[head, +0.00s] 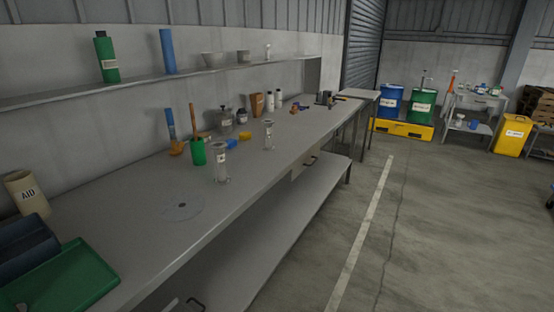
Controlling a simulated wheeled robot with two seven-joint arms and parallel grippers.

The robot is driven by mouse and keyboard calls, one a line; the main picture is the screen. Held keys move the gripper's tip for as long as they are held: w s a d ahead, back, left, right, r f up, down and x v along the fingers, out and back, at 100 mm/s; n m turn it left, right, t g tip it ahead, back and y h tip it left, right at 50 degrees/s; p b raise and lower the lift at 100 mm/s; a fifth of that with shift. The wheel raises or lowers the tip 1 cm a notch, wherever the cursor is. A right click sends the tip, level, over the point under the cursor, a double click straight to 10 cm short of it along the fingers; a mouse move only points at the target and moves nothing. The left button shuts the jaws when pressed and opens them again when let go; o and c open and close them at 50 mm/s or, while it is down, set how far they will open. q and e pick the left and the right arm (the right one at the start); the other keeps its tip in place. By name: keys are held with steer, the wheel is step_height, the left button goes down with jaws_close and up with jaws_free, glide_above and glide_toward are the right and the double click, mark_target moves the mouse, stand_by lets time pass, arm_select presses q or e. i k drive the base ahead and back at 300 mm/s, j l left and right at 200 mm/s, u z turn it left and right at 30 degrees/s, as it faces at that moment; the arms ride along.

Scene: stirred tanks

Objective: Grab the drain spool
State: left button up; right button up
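No part is clearly marked as the drain spool. Two pale, flanged, spool-like pieces stand upright on the long grey workbench (150,240). The nearer flanged piece (221,163) bears a small label and stands just right of a green cup (197,152). The farther flanged piece (268,136) is smaller in view and stands farther along the bench, near its front edge. I cannot tell which of them, if either, is the drain spool. Neither of my grippers is in view.
A green tray (70,283), dark blue bin (25,245) and AID canister (26,193) occupy the near left. Bottles and small parts line the bench's back. A wall shelf (150,84) hangs above. Bench around the round mark (183,205) is clear. Open floor (440,230) lies right.

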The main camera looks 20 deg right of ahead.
mark_target(223, 178)
steer(key=z, duration=0.3)
steer(key=i+l, duration=0.2)
steer(key=l, duration=0.15)
steer(key=i+l+u, duration=0.1)
steer(key=l, duration=0.2)
steer(key=i+l+u, duration=0.1)
steer(key=i+l, duration=0.15)
steer(key=l, duration=0.15)
steer(key=i+l, duration=0.15)
steer(key=l, duration=0.2)
steer(key=i+l+u, duration=0.1)
steer(key=l, duration=0.25)
steer(key=i+l, duration=0.2)
steer(key=l, duration=0.2)
steer(key=i+u, duration=0.05)
